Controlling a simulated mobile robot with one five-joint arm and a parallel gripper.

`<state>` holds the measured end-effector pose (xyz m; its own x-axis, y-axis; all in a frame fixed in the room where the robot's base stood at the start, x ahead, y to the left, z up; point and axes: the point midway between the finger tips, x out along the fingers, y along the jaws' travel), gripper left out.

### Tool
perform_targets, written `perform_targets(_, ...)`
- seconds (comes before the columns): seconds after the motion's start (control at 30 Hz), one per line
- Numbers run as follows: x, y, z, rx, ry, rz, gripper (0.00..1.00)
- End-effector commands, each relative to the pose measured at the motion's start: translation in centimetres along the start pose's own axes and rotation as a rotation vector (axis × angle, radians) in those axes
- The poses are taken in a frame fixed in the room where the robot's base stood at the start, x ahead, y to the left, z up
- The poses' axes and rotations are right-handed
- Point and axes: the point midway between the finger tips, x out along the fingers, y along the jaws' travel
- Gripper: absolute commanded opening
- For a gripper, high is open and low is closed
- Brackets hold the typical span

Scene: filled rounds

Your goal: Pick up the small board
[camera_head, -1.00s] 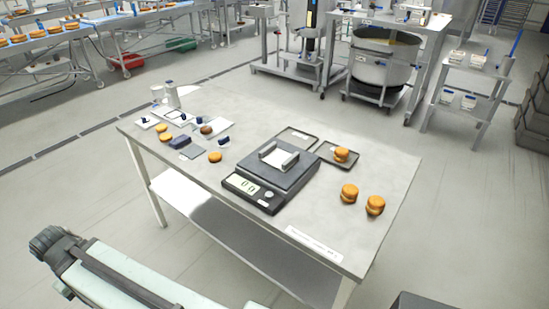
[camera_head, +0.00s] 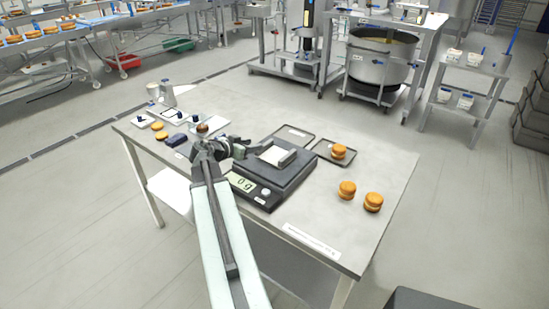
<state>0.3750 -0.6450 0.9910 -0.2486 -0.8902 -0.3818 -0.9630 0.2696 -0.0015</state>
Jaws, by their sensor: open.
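A small pale flat board (camera_head: 222,124) lies at the table's left-back, with a brown round (camera_head: 202,128) at its front edge; my arm partly covers that area. A dark flat square seen earlier beside it is hidden behind my arm. I cannot tell for certain which of these is the small board. My gripper (camera_head: 240,146) is open, its dark fingers pointing right, between this area and the scale (camera_head: 267,190). It appears over the scale's left edge. A white piece with a raised side (camera_head: 272,154) sits on the scale's plate. I see nothing between the fingers.
A dark tray (camera_head: 322,153) with a filled round (camera_head: 338,151) is right of the scale, and another flat tray (camera_head: 298,131) behind it. Two rounds (camera_head: 347,190) stand on the right. Small items and rounds (camera_head: 159,130) are at the left.

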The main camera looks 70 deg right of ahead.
Motion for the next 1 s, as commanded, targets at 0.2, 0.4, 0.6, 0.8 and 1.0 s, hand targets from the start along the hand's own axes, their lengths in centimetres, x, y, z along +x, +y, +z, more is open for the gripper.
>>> perform_targets(0.2, 1.7, 0.0, 0.2, 0.002, 0.001, 0.002, 0.42)
perform_targets(0.4, 2.8, 0.1, 0.2, 0.000, 0.000, 0.002, 0.42)
perform_targets(0.6, 5.5, 0.4, 1.2, 0.001, 0.000, 0.003, 0.42)
perform_targets(0.8, 8.0, 0.5, 0.9, 0.000, -0.001, 0.002, 0.42)
perform_targets(1.0, 7.8, 0.6, 0.8, 0.000, -0.001, 0.002, 0.31)
